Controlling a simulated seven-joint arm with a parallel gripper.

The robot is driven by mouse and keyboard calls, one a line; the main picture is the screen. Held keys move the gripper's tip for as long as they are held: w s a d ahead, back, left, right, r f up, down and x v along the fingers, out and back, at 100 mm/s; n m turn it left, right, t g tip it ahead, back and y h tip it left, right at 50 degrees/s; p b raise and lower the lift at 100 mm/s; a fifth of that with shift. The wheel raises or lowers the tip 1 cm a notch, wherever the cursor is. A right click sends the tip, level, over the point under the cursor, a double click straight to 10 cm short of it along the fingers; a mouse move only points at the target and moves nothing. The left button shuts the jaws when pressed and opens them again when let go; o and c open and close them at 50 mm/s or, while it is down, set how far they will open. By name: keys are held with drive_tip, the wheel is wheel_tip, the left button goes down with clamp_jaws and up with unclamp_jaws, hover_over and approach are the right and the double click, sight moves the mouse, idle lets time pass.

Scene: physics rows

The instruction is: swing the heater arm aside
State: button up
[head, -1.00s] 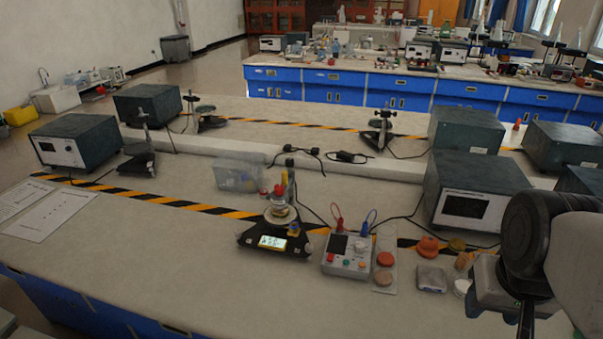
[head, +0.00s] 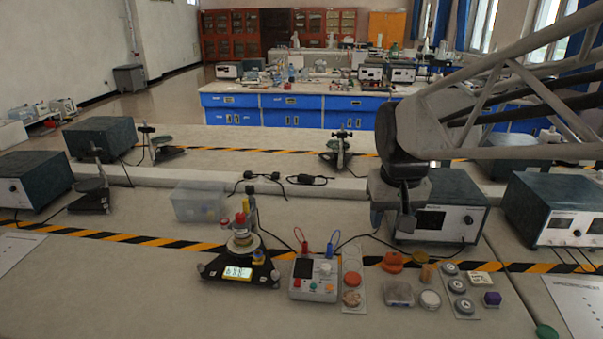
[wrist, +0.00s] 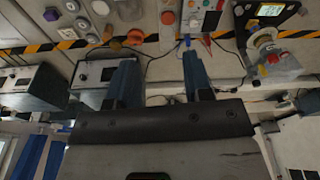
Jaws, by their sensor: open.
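The heater apparatus (head: 239,272) stands on the near bench, a black base with a lit display. Stacked round discs (head: 243,241) sit on it, with a small red-topped part (head: 240,218) above them beside an upright post. I cannot clearly tell which part is the heater arm. The apparatus also shows at the upper right of the wrist view (wrist: 268,38), upside down. My gripper (head: 390,222) is to the right of the apparatus and well apart from it, above the bench. In the wrist view its two blue fingers (wrist: 158,62) are spread with nothing between them.
A control box (head: 315,277) with red and blue leads stands right of the apparatus. Discs, pucks and a purple block (head: 491,299) lie farther right. A clear plastic bin (head: 199,202) is behind left. A grey power unit (head: 441,208) stands behind my gripper. The bench's front left is clear.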

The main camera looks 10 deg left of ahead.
drive_tip(key=w+a+n, duration=0.1)
drive_tip(key=w+a, duration=0.6)
drive_tip(key=w, duration=0.2)
drive_tip(key=n+g, duration=0.2)
drive_tip(key=n, duration=0.1)
hover_over(245, 200)
drive_tip(key=f, duration=1.1)
drive_tip(key=shift+d+f, duration=0.1)
drive_tip(key=shift+d, duration=0.2)
drive_tip(key=shift+w+a+f, duration=0.1)
drive_tip(key=shift+a+f, duration=0.05)
drive_tip(key=shift+a, duration=0.15)
drive_tip(key=shift+f, duration=0.1)
drive_tip(key=shift+f, duration=3.8)
clamp_jaws()
